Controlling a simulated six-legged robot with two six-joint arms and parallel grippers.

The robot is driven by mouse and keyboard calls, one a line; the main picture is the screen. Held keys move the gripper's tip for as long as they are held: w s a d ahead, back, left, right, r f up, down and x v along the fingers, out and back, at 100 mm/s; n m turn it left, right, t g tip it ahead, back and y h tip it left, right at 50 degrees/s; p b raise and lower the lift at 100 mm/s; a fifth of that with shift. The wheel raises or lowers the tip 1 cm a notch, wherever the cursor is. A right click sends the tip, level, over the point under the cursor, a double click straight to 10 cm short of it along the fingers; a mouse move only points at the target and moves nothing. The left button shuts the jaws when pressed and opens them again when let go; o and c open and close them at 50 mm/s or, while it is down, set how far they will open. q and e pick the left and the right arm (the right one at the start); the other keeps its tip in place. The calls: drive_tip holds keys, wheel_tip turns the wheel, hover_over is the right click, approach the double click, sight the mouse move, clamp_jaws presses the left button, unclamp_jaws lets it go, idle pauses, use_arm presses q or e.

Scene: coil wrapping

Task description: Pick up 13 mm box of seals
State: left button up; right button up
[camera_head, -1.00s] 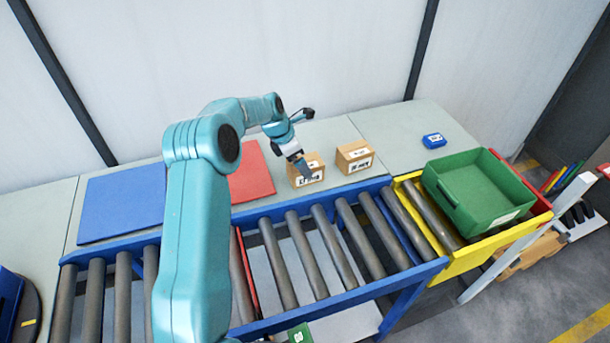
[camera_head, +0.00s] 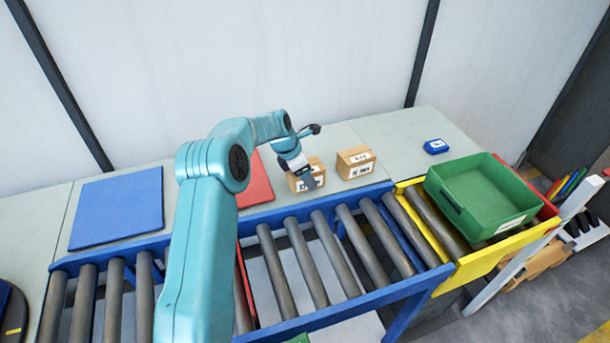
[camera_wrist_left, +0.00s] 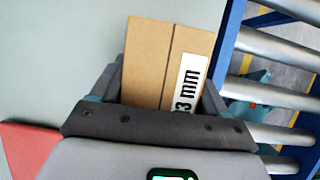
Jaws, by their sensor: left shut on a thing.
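The 13 mm box of seals is a small brown carton (camera_head: 306,176) with a white label, on the grey table behind the roller conveyor. In the left wrist view the carton (camera_wrist_left: 150,62) sits between the fingers, and its label ends in "3 mm". My left gripper (camera_head: 301,172) is shut on it from above, with one finger across its front face. The wrist view also shows this gripper (camera_wrist_left: 165,85). I cannot tell whether the carton touches the table. A second brown carton (camera_head: 355,162) stands just to its right. My right gripper is not in view.
A blue mat (camera_head: 117,205) and a red mat (camera_head: 255,185) lie to the left. The roller conveyor (camera_head: 300,262) runs in front. A green bin (camera_head: 480,192) stands on its yellow end section at the right. A small blue box (camera_head: 436,146) lies on the table at the back right.

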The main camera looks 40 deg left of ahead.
use_arm(q)
wheel_tip(320, 180, up, 20)
drive_tip(key=p, duration=0.2)
idle(0.4)
idle(1.0)
